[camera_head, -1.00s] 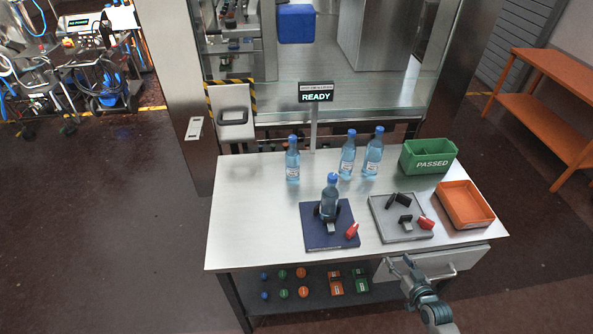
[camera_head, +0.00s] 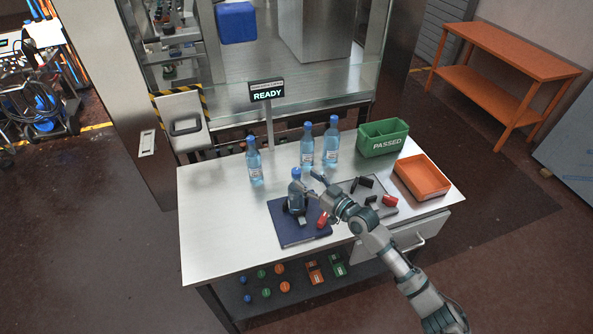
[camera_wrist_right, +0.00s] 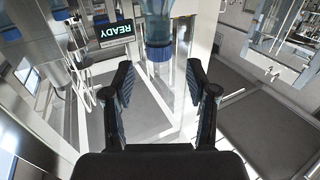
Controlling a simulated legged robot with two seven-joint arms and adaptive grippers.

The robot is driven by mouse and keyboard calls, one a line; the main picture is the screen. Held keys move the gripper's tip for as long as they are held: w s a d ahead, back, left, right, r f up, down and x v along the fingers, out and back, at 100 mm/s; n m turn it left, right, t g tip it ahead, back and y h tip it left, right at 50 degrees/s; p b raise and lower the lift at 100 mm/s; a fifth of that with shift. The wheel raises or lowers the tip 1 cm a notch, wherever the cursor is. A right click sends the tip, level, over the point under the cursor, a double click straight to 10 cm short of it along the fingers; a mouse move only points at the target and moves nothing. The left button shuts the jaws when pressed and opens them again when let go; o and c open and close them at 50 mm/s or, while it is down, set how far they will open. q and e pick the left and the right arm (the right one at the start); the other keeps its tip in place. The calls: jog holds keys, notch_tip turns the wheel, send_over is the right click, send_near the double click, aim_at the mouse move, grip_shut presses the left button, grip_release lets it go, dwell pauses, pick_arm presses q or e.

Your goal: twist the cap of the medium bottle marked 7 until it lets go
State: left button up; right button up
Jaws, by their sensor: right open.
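A blue-capped bottle (camera_head: 296,194) stands upright in a dark holder on the navy plate (camera_head: 285,233). Three more bottles stand behind it: one at left (camera_head: 254,165) and two together, the shorter (camera_head: 307,148) and the taller (camera_head: 332,143). No number is readable on any label. My right gripper (camera_head: 318,184) is just right of the held bottle's cap, with no contact visible. In the wrist view the right gripper (camera_wrist_right: 160,88) is open, its fingers apart and empty. A blue bottle cap (camera_wrist_right: 158,52) shows beyond the fingertips; which bottle it belongs to is unclear. My left gripper is out of view.
A grey plate (camera_head: 384,211) with black blocks and a red piece (camera_head: 390,200) is right of the navy plate. A green PASSED bin (camera_head: 383,142) and an orange tray (camera_head: 421,178) stand at the right. The READY sign (camera_head: 267,91) rises behind the bottles. The table's left side is clear.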

aim_at(299, 170)
jog(key=x, duration=0.5)
jog(key=shift+s+a, duration=0.1)
jog(key=shift+s, duration=0.05)
jog(key=shift+w, duration=0.4)
jog(key=shift+d, duration=0.3)
jog(key=shift+a, duration=0.3)
jog(key=c, duration=1)
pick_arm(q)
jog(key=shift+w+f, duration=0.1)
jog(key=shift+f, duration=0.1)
pick_arm(e)
jog(key=shift+a, duration=0.1)
grip_shut()
pick_arm(q)
jog(key=shift+b, duration=0.3)
